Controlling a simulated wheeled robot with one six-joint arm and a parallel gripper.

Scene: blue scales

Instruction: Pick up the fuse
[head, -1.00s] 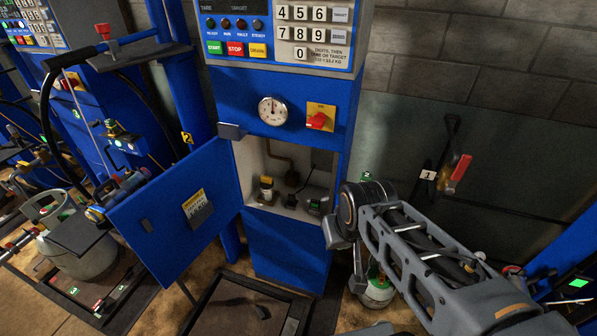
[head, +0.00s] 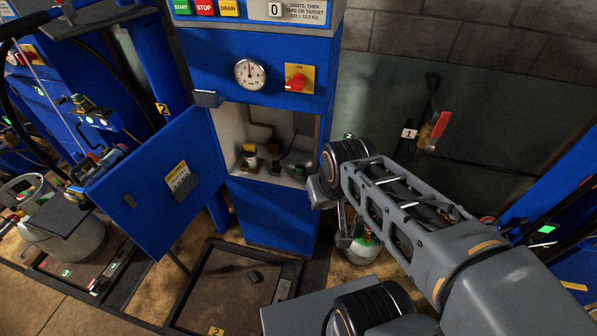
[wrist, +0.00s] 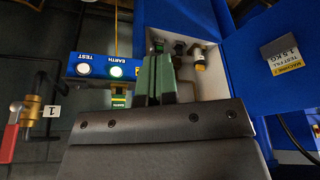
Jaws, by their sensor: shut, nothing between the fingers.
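No part is clearly marked as the fuse. Several small parts stand in the open recess of the blue cabinet: a dark part with a pale yellowish top (head: 249,157) at left, a black part (head: 273,166) in the middle and a dark part (head: 299,172) at right. I cannot tell which, if any, is the fuse. In the wrist view a yellow-banded part (wrist: 200,60) shows in the recess. My gripper (wrist: 155,65) is shut and empty, with its fingertips in front of the recess edge. In the head view my arm hides the gripper's tips.
The blue cabinet door (head: 160,182) hangs open to the left. A gas cylinder (head: 363,248) stands beneath my arm. A red-handled valve (head: 434,130) is on the wall at right.

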